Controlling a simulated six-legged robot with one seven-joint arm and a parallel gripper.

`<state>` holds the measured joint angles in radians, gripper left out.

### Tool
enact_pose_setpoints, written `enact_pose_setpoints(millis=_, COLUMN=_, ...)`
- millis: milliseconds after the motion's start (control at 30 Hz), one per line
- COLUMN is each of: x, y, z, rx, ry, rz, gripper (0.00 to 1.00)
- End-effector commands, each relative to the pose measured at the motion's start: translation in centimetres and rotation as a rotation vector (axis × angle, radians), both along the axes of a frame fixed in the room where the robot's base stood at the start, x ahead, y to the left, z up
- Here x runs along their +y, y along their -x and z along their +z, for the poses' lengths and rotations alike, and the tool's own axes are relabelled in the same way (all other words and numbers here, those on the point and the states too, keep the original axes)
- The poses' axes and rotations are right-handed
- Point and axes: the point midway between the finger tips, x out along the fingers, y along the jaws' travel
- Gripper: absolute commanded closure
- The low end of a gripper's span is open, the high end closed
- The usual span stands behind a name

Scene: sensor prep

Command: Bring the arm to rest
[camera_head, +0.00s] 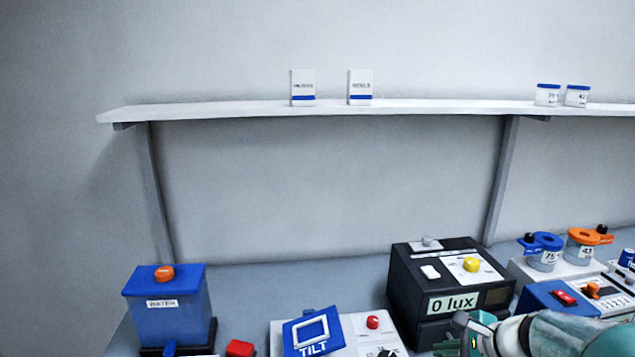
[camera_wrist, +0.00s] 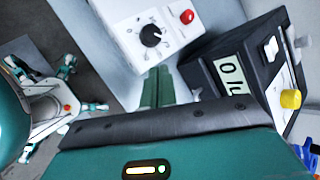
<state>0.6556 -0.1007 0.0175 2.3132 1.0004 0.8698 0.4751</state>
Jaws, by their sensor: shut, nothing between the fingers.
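My arm (camera_head: 555,335) reaches in from the bottom right corner of the head view. Its teal and white end is in front of the black box marked "0 lux" (camera_head: 408,285). In the wrist view my gripper (camera_wrist: 158,86) shows as two green fingers side by side, shut with nothing between them. The fingers are beside the white control panel with a black dial (camera_wrist: 151,35) and left of the black box (camera_wrist: 222,50). I cannot tell the exact gap between my gripper and these devices.
A blue WATER tank (camera_head: 180,318) and a tilted blue TILT plate (camera_head: 300,342) stand on the bench at the left and middle. Jars with blue (camera_head: 541,258) and orange (camera_head: 580,252) lids stand at the right. A wall shelf (camera_head: 230,111) holds small boxes and jars. Space above the bench is clear.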

Motion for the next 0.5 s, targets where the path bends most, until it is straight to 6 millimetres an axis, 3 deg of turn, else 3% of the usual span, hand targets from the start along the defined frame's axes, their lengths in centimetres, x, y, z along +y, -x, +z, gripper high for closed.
enact_pose_setpoints(millis=33, x=2.8, y=0.9, z=1.0, rx=-0.014, ry=0.102, rz=0.141, gripper=1.0)
enact_pose_setpoints(millis=200, x=8.9, y=4.9, z=2.8, rx=-0.056, ry=0.45, rz=0.585, gripper=1.0)
enact_pose_setpoints(millis=333, x=11.7, y=8.2, z=4.0, rx=-0.106, ry=0.722, rz=0.903, gripper=1.0)
enact_pose_setpoints(millis=500, x=13.3, y=11.7, z=5.5, rx=-0.174, ry=1.05, rz=1.24, gripper=1.0)
